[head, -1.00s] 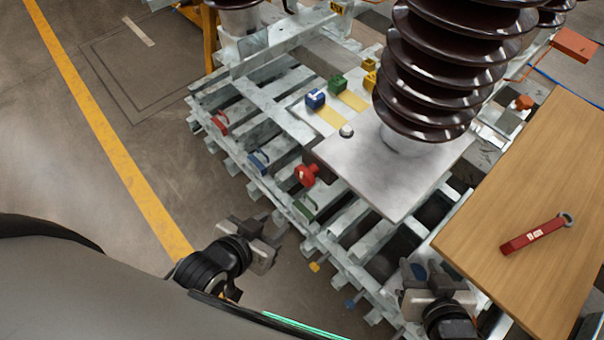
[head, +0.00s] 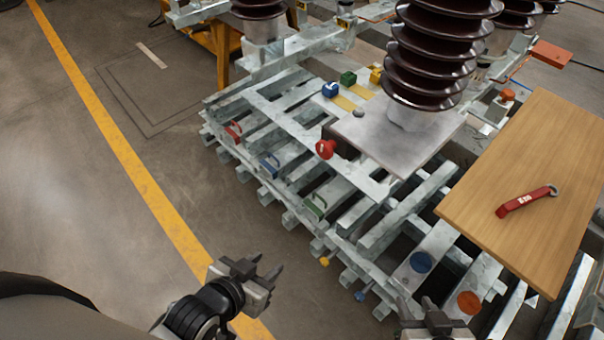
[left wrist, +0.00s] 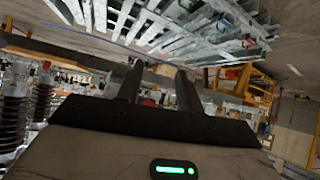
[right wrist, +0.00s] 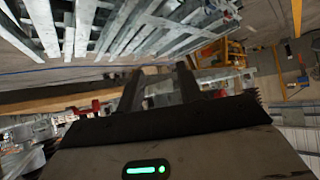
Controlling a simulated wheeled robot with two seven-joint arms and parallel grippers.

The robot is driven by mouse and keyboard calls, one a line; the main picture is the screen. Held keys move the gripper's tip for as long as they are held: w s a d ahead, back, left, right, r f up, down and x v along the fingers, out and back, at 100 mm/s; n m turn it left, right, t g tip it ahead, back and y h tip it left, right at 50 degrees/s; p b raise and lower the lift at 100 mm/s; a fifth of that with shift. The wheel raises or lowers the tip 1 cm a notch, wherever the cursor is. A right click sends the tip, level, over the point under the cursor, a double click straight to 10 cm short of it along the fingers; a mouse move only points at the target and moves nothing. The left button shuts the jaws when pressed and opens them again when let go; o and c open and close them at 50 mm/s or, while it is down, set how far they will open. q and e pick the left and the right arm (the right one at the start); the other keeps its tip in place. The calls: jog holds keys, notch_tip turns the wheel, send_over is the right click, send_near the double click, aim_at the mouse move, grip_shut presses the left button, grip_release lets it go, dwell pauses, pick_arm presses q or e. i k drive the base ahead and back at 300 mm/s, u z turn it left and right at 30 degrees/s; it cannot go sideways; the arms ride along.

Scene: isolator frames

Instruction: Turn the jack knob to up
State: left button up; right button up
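A red knob (head: 325,149) sits at the left front edge of a grey metal plate (head: 385,145) on the frame, and I take it for the jack knob. Its setting is too small to read. My left gripper (head: 266,268) is in front of the frame, well short of the knob, with its two fingers apart and nothing between them; the fingers also show in the left wrist view (left wrist: 158,85). My right gripper (head: 442,312) is at the bottom edge of the head view, far from the knob. Its fingers stand apart and empty in the right wrist view (right wrist: 158,88).
Red, blue and green handles (head: 270,165) line the slatted metal frame (head: 300,215). A wooden table (head: 540,170) with a red tool (head: 525,201) stands at right. Open floor (head: 120,220) lies left.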

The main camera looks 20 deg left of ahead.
aim_at(325, 149)
jog(key=u, duration=2.65)
jog(key=i, duration=2.05)
jog(key=z, duration=3.25)
